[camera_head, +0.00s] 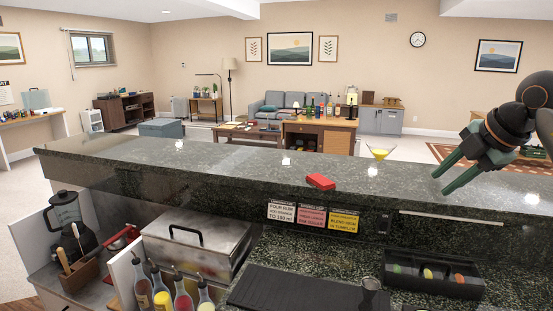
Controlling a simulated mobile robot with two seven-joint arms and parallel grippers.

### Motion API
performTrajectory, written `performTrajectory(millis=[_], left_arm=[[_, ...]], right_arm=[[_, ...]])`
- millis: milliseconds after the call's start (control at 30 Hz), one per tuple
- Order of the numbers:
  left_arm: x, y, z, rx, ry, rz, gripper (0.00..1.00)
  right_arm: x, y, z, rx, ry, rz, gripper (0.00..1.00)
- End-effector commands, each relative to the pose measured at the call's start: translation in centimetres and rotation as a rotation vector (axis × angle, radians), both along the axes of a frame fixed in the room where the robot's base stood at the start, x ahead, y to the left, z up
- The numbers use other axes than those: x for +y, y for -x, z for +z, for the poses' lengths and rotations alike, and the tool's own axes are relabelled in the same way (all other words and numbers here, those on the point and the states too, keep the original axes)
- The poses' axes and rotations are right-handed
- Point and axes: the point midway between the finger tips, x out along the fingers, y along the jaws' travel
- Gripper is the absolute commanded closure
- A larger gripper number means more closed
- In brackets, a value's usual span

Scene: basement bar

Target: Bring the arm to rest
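My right gripper (441,183) comes in from the right edge and hangs over the right part of the raised granite bar top (230,165). Its two green fingers are apart with nothing between them, pointing down and to the left. A martini glass with yellow drink (379,151) stands upright on the bar top, left of the gripper and apart from it. A red block-like item (320,181) lies on the bar top near the middle. My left gripper is not in view.
Below the bar top are a steel lidded bin (197,240), a blender (66,218), several bottles (162,298), a dark mat (290,292), a metal jigger (370,290) and a black garnish tray (390,274). The bar top's left half is clear.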

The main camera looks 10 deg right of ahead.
Motion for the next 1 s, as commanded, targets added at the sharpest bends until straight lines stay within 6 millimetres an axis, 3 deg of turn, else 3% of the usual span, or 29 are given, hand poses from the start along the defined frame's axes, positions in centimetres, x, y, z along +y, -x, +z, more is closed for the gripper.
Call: performTrajectory(millis=[100, 233, 400, 533, 633, 733, 867, 1000], left_arm=[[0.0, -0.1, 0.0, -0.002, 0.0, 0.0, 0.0], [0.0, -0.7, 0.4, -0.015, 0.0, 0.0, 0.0], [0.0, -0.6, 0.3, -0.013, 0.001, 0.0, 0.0], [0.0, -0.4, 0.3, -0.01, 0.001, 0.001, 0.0], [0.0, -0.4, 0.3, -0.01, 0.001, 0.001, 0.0], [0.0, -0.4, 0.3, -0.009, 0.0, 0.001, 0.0], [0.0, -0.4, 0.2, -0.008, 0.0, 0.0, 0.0], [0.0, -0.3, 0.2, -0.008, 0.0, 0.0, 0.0]], right_arm=[[5.6, -2.2, -3.8, -0.013, -0.06, 0.221, 0.65], [13.0, -3.4, -8.1, -0.063, -0.191, 0.477, 0.65], [23.0, -2.5, -12.6, -0.191, -0.481, 0.74, 0.65], [28.4, -1.0, -14.4, -0.318, -0.745, 0.8, 0.65], [30.8, -0.1, -15.4, -0.421, -0.941, 0.752, 0.65], [31.7, 0.3, -16.7, -0.513, -1.115, 0.625, 0.65], [31.1, 0.5, -19.8, -0.592, -1.279, 0.362, 0.65], [29.1, 1.2, -25.6, -0.602, -1.36, 0.0, 0.65]])
